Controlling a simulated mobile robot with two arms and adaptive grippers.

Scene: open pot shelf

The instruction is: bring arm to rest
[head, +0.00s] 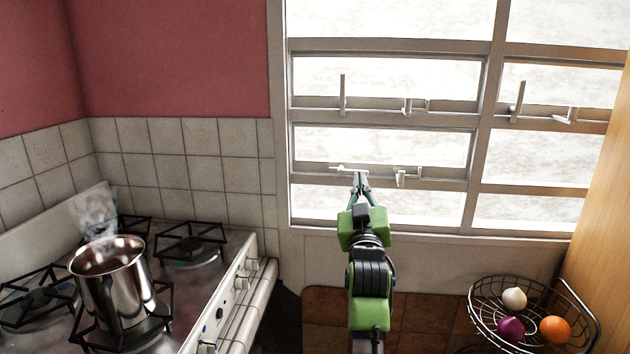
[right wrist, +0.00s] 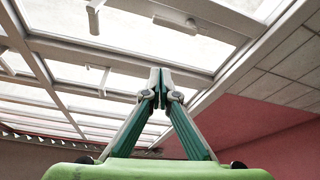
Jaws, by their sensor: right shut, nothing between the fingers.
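My right arm, green and black, comes up from the bottom of the head view. Its gripper (head: 360,176) points up in front of the window (head: 380,230). The fingertips overlap a white window handle in the picture; I cannot tell how far apart they are. In the right wrist view the gripper's fingers (right wrist: 160,75) meet at the tips, shut with nothing between them. The window frame and handles show beyond them. My left gripper is not in view.
A steaming metal pot (head: 113,285) stands on the stove (head: 220,275) at the left. A wire basket (head: 477,308) at the lower right holds a white, a purple and an orange item. A wooden panel (head: 605,190) stands at the right edge.

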